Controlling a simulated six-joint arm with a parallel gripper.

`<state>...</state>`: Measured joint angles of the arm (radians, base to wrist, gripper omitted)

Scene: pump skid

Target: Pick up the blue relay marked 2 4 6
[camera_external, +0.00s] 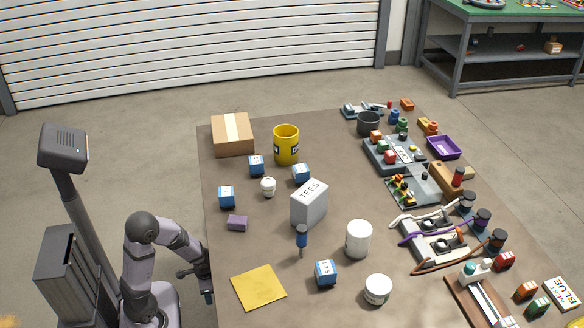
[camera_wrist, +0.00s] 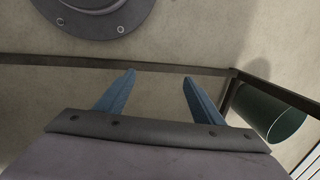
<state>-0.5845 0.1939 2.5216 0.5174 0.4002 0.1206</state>
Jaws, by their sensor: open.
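Several blue relays with white label faces stand apart on the table in the external view. One is at the back left (camera_external: 256,166), one behind the grey box (camera_external: 301,174), one near the left edge (camera_external: 227,197) and one at the front (camera_external: 326,273). Their markings are too small to read surely, so I cannot tell which is marked 2 4 6. My gripper (camera_external: 207,297) is low beside the table's left edge, away from all relays. In the wrist view my gripper (camera_wrist: 158,77) has its two blue fingers apart with nothing between them. No relay shows there.
The brown table (camera_external: 222,255) holds a yellow mat (camera_external: 258,288), purple block (camera_external: 237,223), blue-handled tool (camera_external: 302,241), grey TEES box (camera_external: 310,204), yellow bin (camera_external: 286,145), carton (camera_external: 233,134) and white tub (camera_external: 358,239). Fixtures crowd the right. The wrist view shows floor, frame bars and a green bin (camera_wrist: 268,112).

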